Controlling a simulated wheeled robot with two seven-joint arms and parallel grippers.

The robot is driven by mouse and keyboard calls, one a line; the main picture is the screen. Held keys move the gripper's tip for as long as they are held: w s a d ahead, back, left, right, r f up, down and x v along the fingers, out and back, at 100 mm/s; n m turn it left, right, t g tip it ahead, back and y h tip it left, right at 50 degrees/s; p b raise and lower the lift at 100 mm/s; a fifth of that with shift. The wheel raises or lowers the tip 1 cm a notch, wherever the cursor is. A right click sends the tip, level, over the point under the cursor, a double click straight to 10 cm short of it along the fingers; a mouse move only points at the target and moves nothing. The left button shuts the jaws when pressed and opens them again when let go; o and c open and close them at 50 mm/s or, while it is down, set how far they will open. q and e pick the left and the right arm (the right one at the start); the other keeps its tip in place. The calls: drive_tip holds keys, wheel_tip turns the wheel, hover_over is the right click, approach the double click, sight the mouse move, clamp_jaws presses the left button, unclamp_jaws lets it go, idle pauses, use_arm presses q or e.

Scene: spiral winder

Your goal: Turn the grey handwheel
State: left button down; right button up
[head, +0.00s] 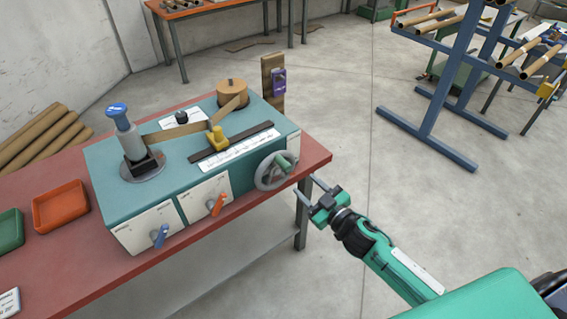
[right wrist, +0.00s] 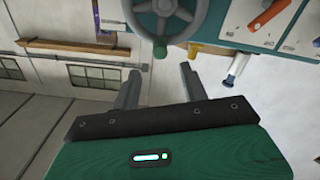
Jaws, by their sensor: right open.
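The grey handwheel (head: 274,171) with a green handle knob (head: 283,162) is mounted on the front right of the teal winder machine (head: 120,160). In the right wrist view the handwheel (right wrist: 163,31) is at the top, with its green knob (right wrist: 160,52) pointing toward the fingers. My right gripper (head: 308,189) is open and empty, just right of the handwheel and apart from it. In the right wrist view the gripper's two fingers (right wrist: 160,85) are spread below the knob. My left gripper is not in view.
The machine stands on a red table (head: 75,268). An orange lever (head: 217,204) and a blue lever (head: 160,235) stick out left of the wheel. An orange tray (head: 60,206) sits farther left. A blue rack (head: 430,125) stands at the back right; the floor between is clear.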

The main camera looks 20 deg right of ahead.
sight(289, 170)
drive_tip(key=p+x, duration=0.2)
drive_tip(key=x, duration=0.9)
drive_tip(key=shift+w, duration=0.1)
drive_tip(key=shift+f, duration=0.1)
clamp_jaws()
